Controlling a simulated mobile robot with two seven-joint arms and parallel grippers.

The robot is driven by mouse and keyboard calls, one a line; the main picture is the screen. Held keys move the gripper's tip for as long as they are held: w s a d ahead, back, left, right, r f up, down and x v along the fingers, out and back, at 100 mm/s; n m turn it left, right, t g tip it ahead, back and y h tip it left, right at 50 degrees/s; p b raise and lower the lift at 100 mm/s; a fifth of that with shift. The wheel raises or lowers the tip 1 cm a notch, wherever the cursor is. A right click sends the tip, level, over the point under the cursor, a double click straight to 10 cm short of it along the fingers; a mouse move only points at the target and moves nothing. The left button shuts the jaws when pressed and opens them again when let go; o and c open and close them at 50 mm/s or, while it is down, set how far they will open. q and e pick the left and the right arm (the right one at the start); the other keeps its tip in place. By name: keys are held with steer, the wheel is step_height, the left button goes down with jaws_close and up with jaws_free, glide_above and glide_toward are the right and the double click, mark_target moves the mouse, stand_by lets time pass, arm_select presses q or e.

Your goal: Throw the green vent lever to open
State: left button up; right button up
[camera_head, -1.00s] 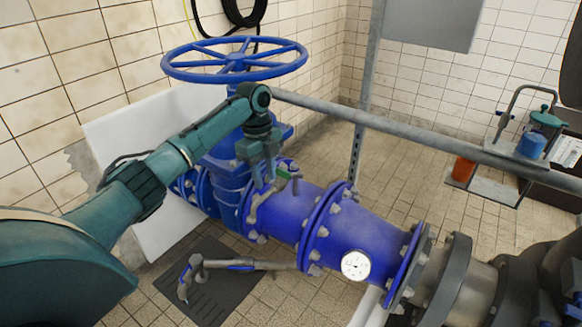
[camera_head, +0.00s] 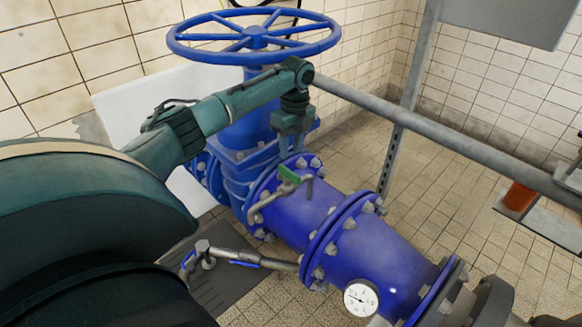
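The green vent lever (camera_head: 289,175) sits on a small vent valve with a bent grey pipe (camera_head: 266,203), on top of the blue pipe (camera_head: 310,205). My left gripper (camera_head: 287,152) points down just above and behind the lever, close to the blue flange. It seems apart from the lever, with a small gap. Its fingers are dark and small, so I cannot tell how far they are spread. My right gripper is not in view.
A blue handwheel (camera_head: 254,38) stands above the gate valve, behind my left forearm. A grey rail (camera_head: 440,137) crosses to the right. A pressure gauge (camera_head: 361,299) and a lower side valve (camera_head: 235,257) sit nearby. Tiled floor is clear beyond the pipe.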

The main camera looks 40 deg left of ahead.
mark_target(289, 171)
arm_select(q)
steer(key=f, duration=0.7)
steer(key=shift+s+f+b, duration=0.2)
steer(key=shift+s+b, duration=0.1)
steer(key=shift+b, duration=0.05)
steer(key=shift+c, duration=0.4)
jaws_close()
